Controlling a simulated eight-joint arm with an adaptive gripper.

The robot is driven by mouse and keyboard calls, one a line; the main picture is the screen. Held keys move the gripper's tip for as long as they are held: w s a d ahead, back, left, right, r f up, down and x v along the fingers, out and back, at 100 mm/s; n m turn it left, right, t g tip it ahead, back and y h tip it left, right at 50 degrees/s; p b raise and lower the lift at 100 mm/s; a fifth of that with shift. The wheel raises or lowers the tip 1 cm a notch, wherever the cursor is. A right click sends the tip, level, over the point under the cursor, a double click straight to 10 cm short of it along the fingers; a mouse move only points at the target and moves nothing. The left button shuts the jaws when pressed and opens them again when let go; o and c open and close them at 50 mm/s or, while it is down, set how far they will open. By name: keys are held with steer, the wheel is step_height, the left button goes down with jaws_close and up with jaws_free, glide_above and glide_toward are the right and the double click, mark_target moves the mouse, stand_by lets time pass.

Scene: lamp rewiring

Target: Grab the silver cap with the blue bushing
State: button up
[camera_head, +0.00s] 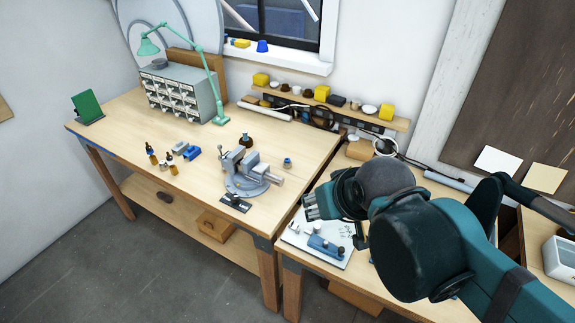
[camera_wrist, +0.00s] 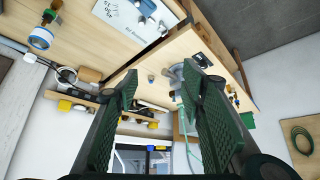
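A small silver and blue piece (camera_head: 287,162), which looks like the silver cap with the blue bushing, stands on the left wooden table, right of the vise. It shows small in the wrist view (camera_wrist: 151,78), between and beyond the fingers. Its details are too small to tell. A larger round piece with a white face, blue ring and brass part (camera_wrist: 40,38) lies at the wrist view's upper left. My gripper (camera_wrist: 165,95) is open and empty, its two green pads well apart. In the head view my gripper (camera_head: 318,205) is above the right table, apart from the small piece.
The grey vise (camera_head: 247,172) and a brown flask (camera_head: 246,140) stand near the small piece. A white board with a blue tool (camera_head: 325,243) lies below my gripper. Several small bottles (camera_head: 152,154), a drawer cabinet (camera_head: 182,92) and a green lamp (camera_head: 190,50) stand farther left.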

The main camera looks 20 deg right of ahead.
steer(key=shift+w, duration=0.1)
steer(key=w+d+m+g+h, duration=0.1)
steer(key=w+d+m+g, duration=0.15)
steer(key=w, duration=2.35)
steer(key=w+f+m+g+h+p, duration=0.1)
steer(key=w+f+m, duration=0.3)
steer(key=w+f, duration=1.7)
steer(key=shift+w+d+f, duration=0.3)
steer(key=shift+w+d, duration=0.05)
steer(key=shift+w, duration=0.2)
